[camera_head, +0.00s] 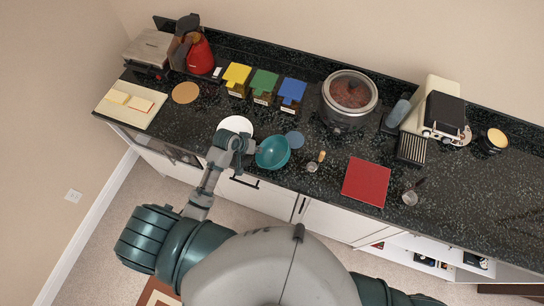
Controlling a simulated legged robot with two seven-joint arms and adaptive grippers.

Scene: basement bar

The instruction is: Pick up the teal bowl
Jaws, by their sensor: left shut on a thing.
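The teal bowl (273,153) is at the front edge of the dark counter, tilted with its open side facing up and to the right. My left gripper (249,147) is at the bowl's left side and is shut on its rim. The fingertips are small and partly hidden against the bowl. Whether the bowl touches the counter is hard to tell. My right gripper is not in view; only a part of my right arm shows at the bottom.
A white plate (236,125) lies just behind my left gripper. A blue disc (294,139) lies right of the bowl, with a wooden-handled tool (316,162) and a red square mat (367,182) farther right.

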